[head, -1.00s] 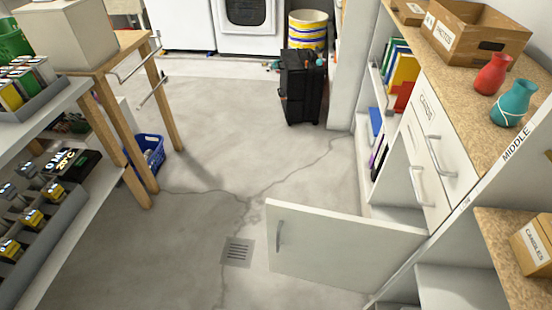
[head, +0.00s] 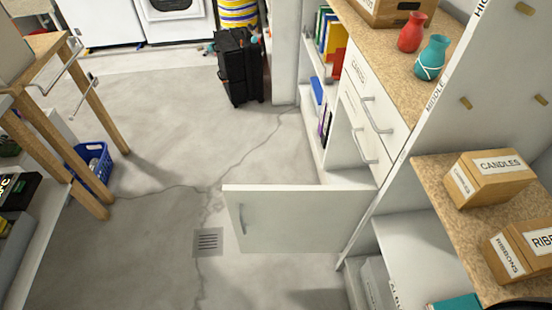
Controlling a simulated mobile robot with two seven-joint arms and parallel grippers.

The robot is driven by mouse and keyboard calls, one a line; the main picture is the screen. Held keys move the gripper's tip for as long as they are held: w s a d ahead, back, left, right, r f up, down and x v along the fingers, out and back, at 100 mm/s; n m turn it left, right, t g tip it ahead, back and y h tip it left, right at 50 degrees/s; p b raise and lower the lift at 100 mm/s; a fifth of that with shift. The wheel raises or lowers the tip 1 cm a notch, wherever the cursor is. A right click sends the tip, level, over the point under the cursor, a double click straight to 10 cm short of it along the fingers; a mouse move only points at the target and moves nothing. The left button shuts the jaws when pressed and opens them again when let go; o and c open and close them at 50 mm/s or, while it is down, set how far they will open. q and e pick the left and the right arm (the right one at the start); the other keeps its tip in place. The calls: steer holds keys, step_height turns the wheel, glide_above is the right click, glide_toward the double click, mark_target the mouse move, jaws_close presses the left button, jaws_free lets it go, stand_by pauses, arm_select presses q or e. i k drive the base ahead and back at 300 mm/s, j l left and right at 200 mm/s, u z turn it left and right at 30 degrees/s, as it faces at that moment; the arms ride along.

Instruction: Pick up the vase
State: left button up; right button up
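Two vases stand upright on the cork-coloured top of the cabinet at the upper right. The red vase (head: 411,34) is farther back. The teal vase (head: 432,58) is nearer, with a white line pattern around its lower part. The two stand close together, beside the tall white side panel. Neither of my grippers shows in the head view, so I see nothing held.
An open white cabinet door (head: 290,217) juts left over the floor below the drawers. A cardboard box (head: 385,10) stands behind the vases. Candles (head: 488,180) and ribbons (head: 520,250) boxes sit on the right shelf. A wooden table (head: 40,110) stands left; the middle floor is clear.

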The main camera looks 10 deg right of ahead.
mark_target(430, 63)
steer(key=z, duration=1.4)
